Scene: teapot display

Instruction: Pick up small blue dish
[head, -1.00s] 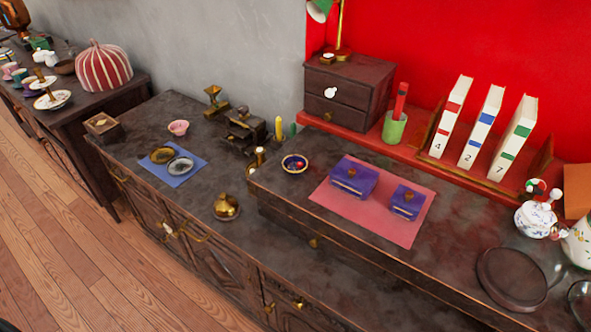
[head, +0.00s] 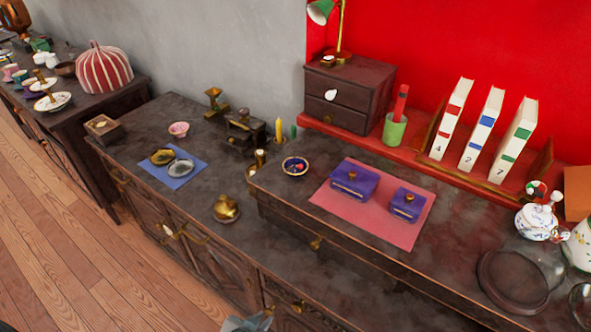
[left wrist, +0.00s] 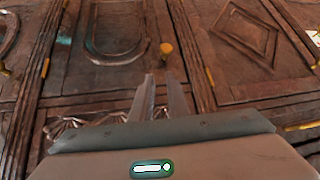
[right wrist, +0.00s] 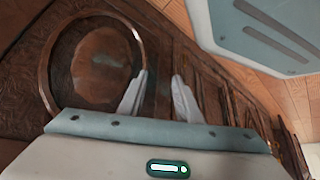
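The small blue dish (head: 295,166) is round and dark blue inside with a gold rim and reddish marks. In the head view it sits upright on the raised dark cabinet top, left of the pink mat. My left gripper (head: 248,322) shows only partly at the bottom edge of the head view, well below the dish. In the left wrist view its fingers (left wrist: 160,76) are a narrow gap apart, empty, facing carved cabinet doors. My right gripper's fingers (right wrist: 161,74) are apart and empty in the right wrist view, near cabinet woodwork. Neither wrist view shows the dish.
Two purple boxes (head: 354,180) stand on the pink mat (head: 382,226). A brass candlestick (head: 260,158) and candles are close left of the dish. A brass pot (head: 226,208) stands on the lower top. The raised top's front strip is mostly bare.

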